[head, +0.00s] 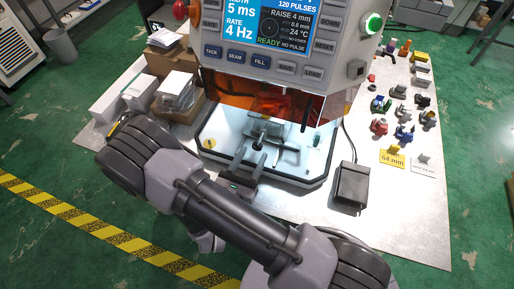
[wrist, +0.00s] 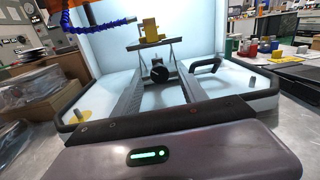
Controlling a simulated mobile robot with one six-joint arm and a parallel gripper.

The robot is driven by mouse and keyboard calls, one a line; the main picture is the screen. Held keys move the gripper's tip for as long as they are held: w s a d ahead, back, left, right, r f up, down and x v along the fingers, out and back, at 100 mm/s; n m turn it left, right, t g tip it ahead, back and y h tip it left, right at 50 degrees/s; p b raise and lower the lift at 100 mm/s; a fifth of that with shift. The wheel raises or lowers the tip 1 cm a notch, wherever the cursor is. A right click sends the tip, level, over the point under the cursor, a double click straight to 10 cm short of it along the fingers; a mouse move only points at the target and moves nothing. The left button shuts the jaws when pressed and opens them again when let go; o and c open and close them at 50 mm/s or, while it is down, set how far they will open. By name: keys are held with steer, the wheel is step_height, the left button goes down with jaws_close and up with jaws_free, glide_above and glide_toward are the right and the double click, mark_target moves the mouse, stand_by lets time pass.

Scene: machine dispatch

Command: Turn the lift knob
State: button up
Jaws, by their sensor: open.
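The lift knob (wrist: 160,73) is a small round black knob at the middle of the lit white chamber in the wrist view. It appears between the two fingers of my open gripper (wrist: 158,66); I cannot tell whether either finger touches it. Behind it a yellow block (wrist: 150,31) sits on a small grey stand. In the head view my gripper (head: 252,150) reaches into the front of the welding machine (head: 290,72). A dark spot there (head: 256,134) may be the knob, partly hidden. The screen (head: 268,24) reads "RAISE 4 mm", "READY" and "NO PULSE".
A black curved handle (wrist: 207,67) stands to the right of the knob, and a blue hose (wrist: 100,26) hangs at upper left. A black pedal box (head: 351,184) lies on the bench (head: 320,225). Boxes (head: 178,90) stand left; several small parts (head: 404,132) stand right.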

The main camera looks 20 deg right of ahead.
mark_target(256, 148)
steer(key=x, duration=0.4)
steer(key=shift+w+d+b, duration=0.1)
steer(key=shift+b, duration=0.2)
steer(key=shift+c, duration=0.2)
jaws_close()
steer(key=m, duration=0.4)
steer(key=shift+m+b, duration=0.4)
steer(key=shift+m+y+b, duration=0.3)
steer(key=shift+m+b, duration=0.4)
steer(key=shift+m, duration=1.4)
